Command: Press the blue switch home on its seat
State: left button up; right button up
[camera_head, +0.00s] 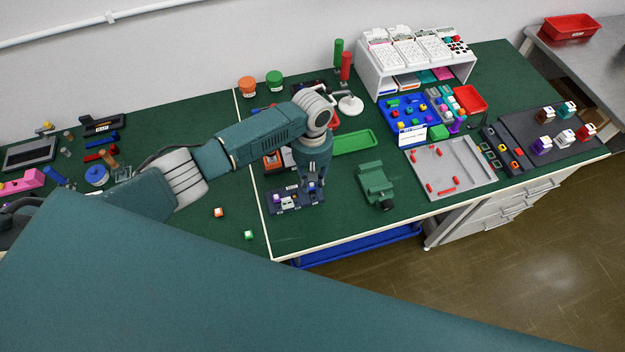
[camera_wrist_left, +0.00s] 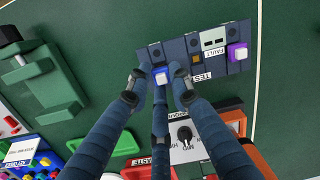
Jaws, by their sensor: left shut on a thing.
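The blue switch (camera_wrist_left: 160,75) has a white top and sits between my left fingertips in the left wrist view. It is over the end socket of a dark test board (camera_wrist_left: 199,60) labelled TEST and FAULT; I cannot tell whether it is fully down. My left gripper (camera_wrist_left: 160,84) is shut on the switch. In the head view, the left gripper (camera_head: 312,182) points down at the right end of the test board (camera_head: 290,207) and partly hides the switch. A purple switch (camera_wrist_left: 237,52) with a white top sits at the board's other end. My right gripper is not in view.
A green vise-like fixture (camera_head: 374,184) stands right of the board. A grey tray (camera_head: 455,170) with red parts lies farther right. An orange cube (camera_head: 219,212) and a green cube (camera_head: 248,235) lie left of the board. The bench's front edge is close by.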

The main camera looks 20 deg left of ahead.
pick_arm(q)
jog(key=shift+f+b, duration=0.3)
jog(key=shift+f, duration=0.4)
jog(key=o, duration=0.9)
notch_tip(320, 180, up, 12)
jog(key=w, duration=0.1)
jog(key=shift+a, duration=0.2)
jog(key=shift+f, duration=0.1)
